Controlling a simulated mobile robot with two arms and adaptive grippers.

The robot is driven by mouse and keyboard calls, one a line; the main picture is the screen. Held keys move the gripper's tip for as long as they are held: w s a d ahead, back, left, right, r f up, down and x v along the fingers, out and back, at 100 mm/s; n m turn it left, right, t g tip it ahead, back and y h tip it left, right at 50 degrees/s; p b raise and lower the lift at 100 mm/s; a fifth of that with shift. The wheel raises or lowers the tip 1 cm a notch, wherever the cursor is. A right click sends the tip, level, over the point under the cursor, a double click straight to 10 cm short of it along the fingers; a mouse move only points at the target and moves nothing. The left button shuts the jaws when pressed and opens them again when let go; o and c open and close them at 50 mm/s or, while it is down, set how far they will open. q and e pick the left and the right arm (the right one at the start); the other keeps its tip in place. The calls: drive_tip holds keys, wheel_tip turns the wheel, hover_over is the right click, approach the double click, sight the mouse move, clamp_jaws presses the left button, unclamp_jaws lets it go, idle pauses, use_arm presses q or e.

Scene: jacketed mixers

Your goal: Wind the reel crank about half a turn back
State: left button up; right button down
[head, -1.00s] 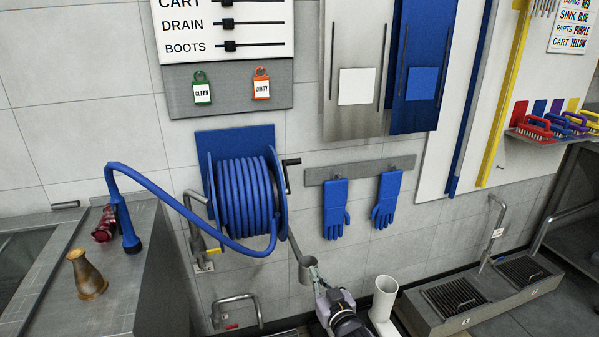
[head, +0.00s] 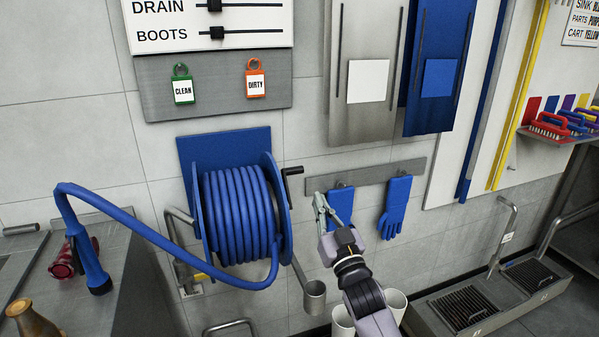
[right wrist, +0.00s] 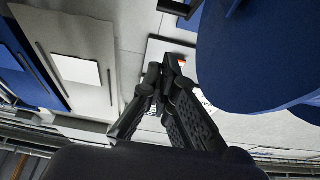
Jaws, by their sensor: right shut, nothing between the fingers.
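The blue hose reel (head: 238,210) is mounted on the wall at the left, wound with blue hose. Its black crank (head: 292,172) sticks out at the right side of the reel, with the grip pointing right. My right gripper (head: 319,200) is shut and empty, a little below and right of the crank, apart from it in the head view. In the right wrist view, the shut fingers (right wrist: 172,68) are in the middle, and the reel's blue side disc (right wrist: 250,55) fills the upper right. My left gripper is not in view.
Blue gloves (head: 396,207) hang on a wall rail right of my right gripper; one is partly behind it. A steel bench with a brass nozzle (head: 33,322) stands at the left.

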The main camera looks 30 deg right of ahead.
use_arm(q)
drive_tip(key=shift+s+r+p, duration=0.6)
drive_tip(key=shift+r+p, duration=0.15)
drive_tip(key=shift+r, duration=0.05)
use_arm(e)
drive_tip(key=w+f+x, duration=0.1)
drive_tip(key=f+x, duration=0.1)
drive_tip(key=x, duration=1)
drive_tip(key=shift+f, duration=0.25)
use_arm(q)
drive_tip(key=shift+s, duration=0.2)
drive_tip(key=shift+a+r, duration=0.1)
